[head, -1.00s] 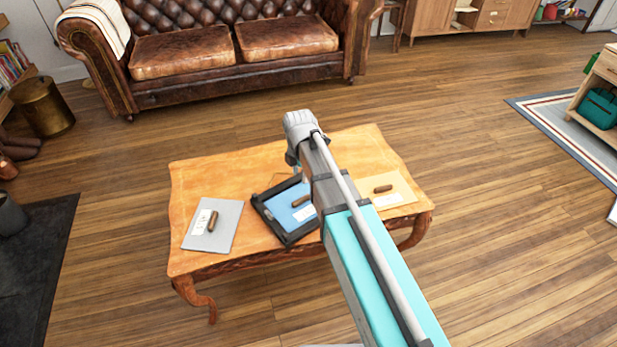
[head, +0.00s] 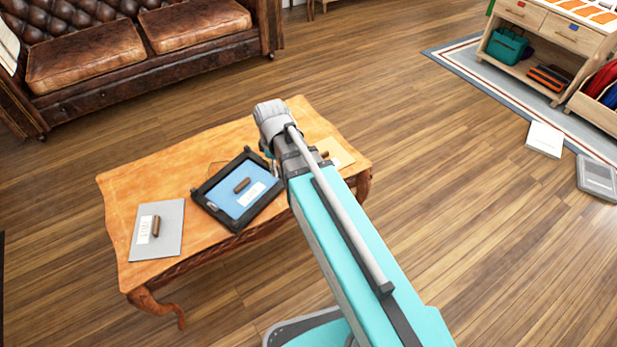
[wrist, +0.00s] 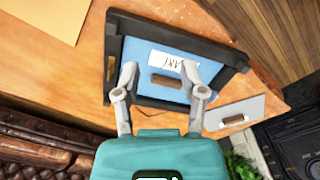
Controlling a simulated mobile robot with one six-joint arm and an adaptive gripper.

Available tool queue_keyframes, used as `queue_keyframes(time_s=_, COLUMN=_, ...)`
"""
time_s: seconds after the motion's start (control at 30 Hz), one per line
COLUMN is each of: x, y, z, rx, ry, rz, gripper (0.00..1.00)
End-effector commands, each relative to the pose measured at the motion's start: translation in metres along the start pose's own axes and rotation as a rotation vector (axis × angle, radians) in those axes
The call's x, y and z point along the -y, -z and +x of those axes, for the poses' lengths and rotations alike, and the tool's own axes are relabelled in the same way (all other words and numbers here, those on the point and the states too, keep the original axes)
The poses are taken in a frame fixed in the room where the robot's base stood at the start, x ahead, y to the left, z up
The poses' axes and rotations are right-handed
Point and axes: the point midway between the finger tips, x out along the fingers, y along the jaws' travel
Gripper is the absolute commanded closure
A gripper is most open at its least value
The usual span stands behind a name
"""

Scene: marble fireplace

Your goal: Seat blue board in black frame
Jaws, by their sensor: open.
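The blue board (head: 231,203) has a brown handle (head: 242,185) and a white label. It lies within the outline of the black frame (head: 214,215) on the wooden table; I cannot tell whether it sits fully flat. In the wrist view the blue board (wrist: 142,52) is inside the black frame (wrist: 180,24), with the handle (wrist: 166,81) facing up. My gripper (wrist: 165,84) is open, its two fingers apart on either side of the handle in the picture and not visibly touching it. In the head view my arm hides the fingertips.
On the wooden table (head: 140,185), a grey board (head: 168,238) with a handle lies left of the frame. A yellow board (head: 338,152) lies to the right, partly behind my arm. A leather sofa (head: 90,65) stands behind; open floor lies to the right.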

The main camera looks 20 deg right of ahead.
Motion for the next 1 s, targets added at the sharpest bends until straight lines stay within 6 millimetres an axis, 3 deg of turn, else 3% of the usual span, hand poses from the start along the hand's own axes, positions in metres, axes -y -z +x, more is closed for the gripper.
queue_keyframes(time_s=0.03, x=0.003, y=-0.013, z=0.000, rx=0.000, ry=0.000, rz=0.087, gripper=0.46)
queue_keyframes(time_s=0.3, x=0.010, y=-0.063, z=0.000, rx=0.000, ry=0.000, rz=0.582, gripper=0.46)
queue_keyframes(time_s=0.5, x=0.015, y=-0.089, z=0.000, rx=0.000, ry=0.001, rz=0.866, gripper=0.46)
queue_keyframes(time_s=0.7, x=0.017, y=-0.099, z=0.000, rx=0.000, ry=0.001, rz=0.989, gripper=0.46)
queue_keyframes(time_s=1.0, x=0.017, y=-0.099, z=0.000, rx=0.000, ry=0.001, rz=1.000, gripper=0.46)
